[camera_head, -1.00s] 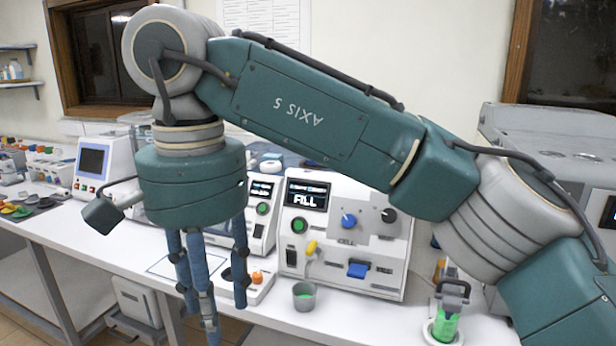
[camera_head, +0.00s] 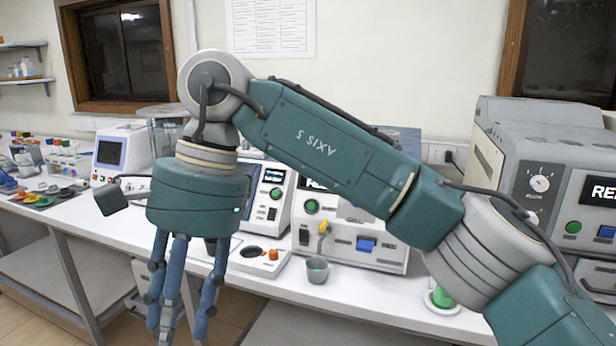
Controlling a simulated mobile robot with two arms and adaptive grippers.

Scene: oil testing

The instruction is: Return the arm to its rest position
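My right arm, teal and grey and marked "AXIS 5", comes in from the lower right and reaches across the view. Its gripper (camera_head: 180,318) hangs down at the left with blue jointed fingers. The fingers are spread apart with nothing between them. They are in front of the white bench's front edge (camera_head: 232,284), and the lowest tips are near the bottom of the picture. My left gripper is not in view.
A grey cup (camera_head: 317,271) stands on the bench before a white machine (camera_head: 380,256) with a blue button. A green-filled vessel (camera_head: 441,298) is partly behind my arm. A large grey machine (camera_head: 545,150) stands at right. A screen device (camera_head: 110,152) stands at left.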

